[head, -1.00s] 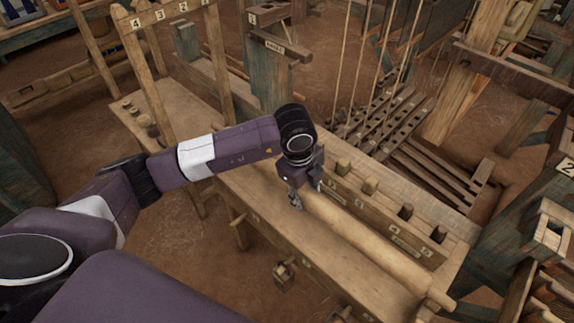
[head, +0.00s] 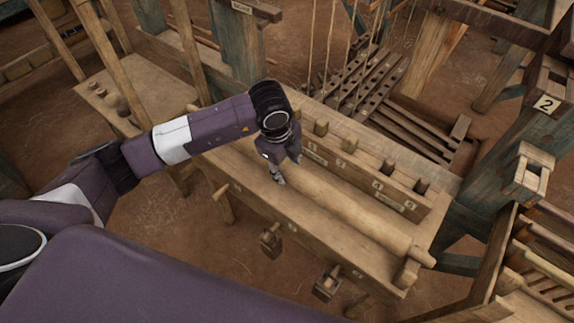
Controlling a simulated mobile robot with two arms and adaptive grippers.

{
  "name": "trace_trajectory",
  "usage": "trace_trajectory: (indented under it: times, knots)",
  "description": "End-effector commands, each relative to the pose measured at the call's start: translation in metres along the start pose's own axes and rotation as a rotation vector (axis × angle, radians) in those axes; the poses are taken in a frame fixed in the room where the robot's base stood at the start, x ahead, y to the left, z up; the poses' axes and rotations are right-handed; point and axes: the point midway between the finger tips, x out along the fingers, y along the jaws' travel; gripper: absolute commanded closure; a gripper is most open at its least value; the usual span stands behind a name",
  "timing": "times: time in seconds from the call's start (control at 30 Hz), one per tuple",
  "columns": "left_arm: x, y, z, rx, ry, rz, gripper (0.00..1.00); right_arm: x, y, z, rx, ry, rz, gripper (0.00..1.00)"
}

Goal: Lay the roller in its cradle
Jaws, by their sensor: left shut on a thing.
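The roller (head: 345,210) is a long pale wooden cylinder. A wooden block (head: 407,273), perhaps part of the cradle, stands under or beside the roller's right end. I cannot tell whether the roller touches it. My right gripper is not in view.
Behind the roller runs a raised rail (head: 365,172) with several pegs and number tags. The bench top (head: 310,225) is bare in front.

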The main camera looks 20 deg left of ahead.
Motion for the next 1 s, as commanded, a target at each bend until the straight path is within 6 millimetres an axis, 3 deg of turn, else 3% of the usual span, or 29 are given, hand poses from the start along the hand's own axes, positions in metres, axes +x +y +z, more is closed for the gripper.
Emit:
trace_trajectory:
  times: [0.6, 1.0]
  knots:
    - [0.035, 0.004, 0.0, 0.0, 0.0, -0.008, 1.0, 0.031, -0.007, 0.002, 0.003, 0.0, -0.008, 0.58]
    - [0.042, 0.006, 0.0, 0.0, 0.0, -0.008, 1.0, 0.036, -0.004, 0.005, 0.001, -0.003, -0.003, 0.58]
